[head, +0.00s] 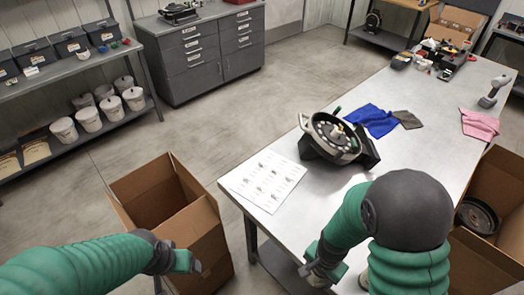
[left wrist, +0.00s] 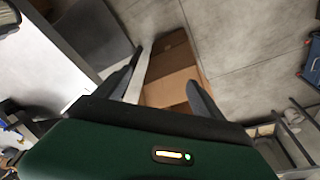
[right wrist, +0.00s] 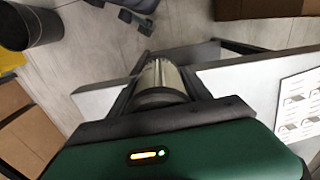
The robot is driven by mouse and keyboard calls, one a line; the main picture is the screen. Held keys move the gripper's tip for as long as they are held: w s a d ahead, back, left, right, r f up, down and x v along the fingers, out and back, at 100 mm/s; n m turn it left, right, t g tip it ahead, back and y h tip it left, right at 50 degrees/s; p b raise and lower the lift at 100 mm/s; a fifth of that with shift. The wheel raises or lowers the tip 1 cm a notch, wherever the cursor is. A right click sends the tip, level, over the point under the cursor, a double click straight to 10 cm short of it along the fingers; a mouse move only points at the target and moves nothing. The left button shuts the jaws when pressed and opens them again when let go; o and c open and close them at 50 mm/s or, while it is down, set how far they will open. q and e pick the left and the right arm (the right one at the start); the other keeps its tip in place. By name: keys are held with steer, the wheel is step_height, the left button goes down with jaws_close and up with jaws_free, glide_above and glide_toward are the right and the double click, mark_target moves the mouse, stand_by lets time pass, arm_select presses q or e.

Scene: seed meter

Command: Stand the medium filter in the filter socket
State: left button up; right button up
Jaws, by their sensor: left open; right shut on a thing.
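My right gripper (right wrist: 163,92) is shut on a silvery cylinder (right wrist: 160,76), which looks like the filter; its size class cannot be told. In the head view the right gripper (head: 318,268) is low at the near edge of the table, and the held cylinder is hidden there. My left gripper (left wrist: 162,88) is open and empty. In the head view the left gripper (head: 188,262) hangs in front of the open cardboard box at left. The seed meter (head: 336,139), a black round device, sits tilted on the table. I cannot make out the filter socket.
The metal table (head: 420,130) carries a printed sheet (head: 263,179), a blue cloth (head: 372,121) and a pink cloth (head: 480,125). An open cardboard box (head: 207,236) stands left of the table; another box (head: 480,265) stands at right.

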steer(key=w+d+r+n+b, duration=0.1)
steer(key=w+r+n+b, duration=0.2)
steer(key=w+n, duration=0.4)
steer(key=shift+w+d+r+n+b, duration=0.35)
steer(key=shift+n+b, duration=0.35)
steer(key=shift+n, duration=0.5)
steer(key=shift+s, duration=0.1)
